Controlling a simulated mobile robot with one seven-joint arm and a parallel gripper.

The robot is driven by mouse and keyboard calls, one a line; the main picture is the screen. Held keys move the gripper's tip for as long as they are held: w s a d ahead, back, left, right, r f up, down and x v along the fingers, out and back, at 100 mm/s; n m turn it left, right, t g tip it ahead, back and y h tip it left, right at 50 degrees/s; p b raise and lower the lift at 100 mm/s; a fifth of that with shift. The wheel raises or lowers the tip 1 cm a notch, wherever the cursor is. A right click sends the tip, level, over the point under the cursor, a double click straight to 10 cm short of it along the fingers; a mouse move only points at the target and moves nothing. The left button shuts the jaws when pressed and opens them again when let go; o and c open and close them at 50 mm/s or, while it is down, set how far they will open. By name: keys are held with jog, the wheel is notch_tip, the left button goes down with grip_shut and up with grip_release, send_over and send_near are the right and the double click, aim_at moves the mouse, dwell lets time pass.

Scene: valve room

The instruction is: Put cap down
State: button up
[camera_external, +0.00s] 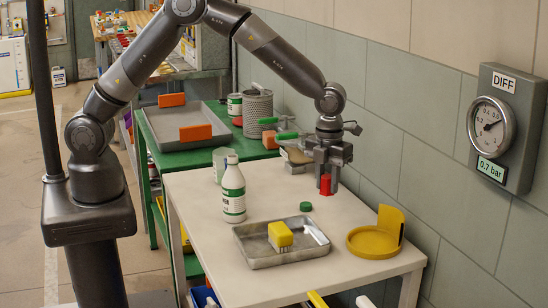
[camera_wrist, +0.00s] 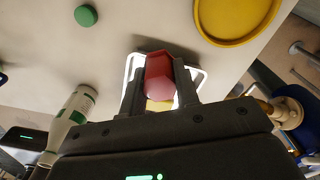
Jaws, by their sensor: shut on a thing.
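A red six-sided cap (camera_external: 325,185) is between the two fingers of my gripper (camera_external: 328,170), which points down over the far right part of the pale table (camera_external: 200,183). In the wrist view the red cap (camera_wrist: 159,74) sits between the fingertips (camera_wrist: 160,85), which are shut on it. Whether its underside touches the table, I cannot tell. A separate green cap (camera_external: 306,206) lies on the table, in front of the red cap and apart from it. It also shows in the wrist view (camera_wrist: 86,15).
A metal tray (camera_external: 262,263) with a yellow brush (camera_external: 280,235) stands at the front. A yellow holder (camera_external: 372,243) is at the right and a white bottle (camera_external: 233,190) at the left. The tiled wall with a gauge (camera_external: 491,127) is close on the right.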

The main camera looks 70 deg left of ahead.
jog(key=shift+w+d, duration=0.15)
jog(key=shift+d, duration=0.45)
jog(key=shift+w+f, duration=0.15)
jog(key=shift+w, duration=0.05)
send_over(344, 215)
notch_tip(344, 215, down, 7)
jog(key=shift+r, duration=0.15)
jog(key=shift+f, duration=2)
jog(key=shift+f, duration=0.1)
jog(key=o, duration=0.9)
jog(key=shift+o, duration=0.2)
